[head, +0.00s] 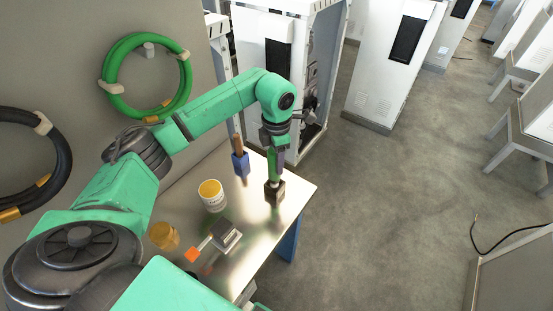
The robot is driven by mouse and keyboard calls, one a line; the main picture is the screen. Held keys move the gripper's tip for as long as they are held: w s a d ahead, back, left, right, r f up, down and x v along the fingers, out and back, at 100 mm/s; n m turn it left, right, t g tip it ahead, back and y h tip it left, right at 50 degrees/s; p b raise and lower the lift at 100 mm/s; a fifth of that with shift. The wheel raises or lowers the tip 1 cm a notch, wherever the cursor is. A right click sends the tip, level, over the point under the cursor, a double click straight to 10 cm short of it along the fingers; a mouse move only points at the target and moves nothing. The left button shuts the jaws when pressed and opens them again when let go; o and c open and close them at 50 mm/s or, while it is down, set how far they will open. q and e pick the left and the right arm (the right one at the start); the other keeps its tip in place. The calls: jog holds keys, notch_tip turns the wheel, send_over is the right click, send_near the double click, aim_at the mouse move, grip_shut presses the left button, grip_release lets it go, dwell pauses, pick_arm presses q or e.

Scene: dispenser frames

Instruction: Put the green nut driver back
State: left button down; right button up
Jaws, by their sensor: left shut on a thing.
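The green nut driver (273,167) is upright at the far right corner of the metal table, its green handle showing below my left wrist. My left gripper (278,153) is shut on it from above. A dark brown block-shaped holder (274,193) stands directly under the driver. The driver's lower end meets the top of this block in the picture; I cannot tell how deep it sits in it. A blue holder (240,164) with a brown-handled tool (237,143) stands to the left. My right gripper is out of view.
The table (262,224) also bears a white can with a yellow top (211,194), a yellowish round item (163,236), a grey box-like device (226,236) and an orange tag (193,254). Hoses hang on the wall panel. White cabinets stand behind; floor at right is open.

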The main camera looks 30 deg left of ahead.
pick_arm(q)
jog(key=shift+f+b, duration=0.55)
jog(key=shift+f, duration=0.2)
jog(key=shift+c, duration=1.4)
grip_release()
notch_tip(320, 180, up, 8)
jog(key=shift+r+b, duration=0.1)
jog(key=shift+b, duration=0.8)
notch_tip(320, 180, up, 7)
jog(key=shift+f+p, duration=0.2)
jog(key=shift+p, duration=0.25)
jog(key=shift+d+f, duration=0.1)
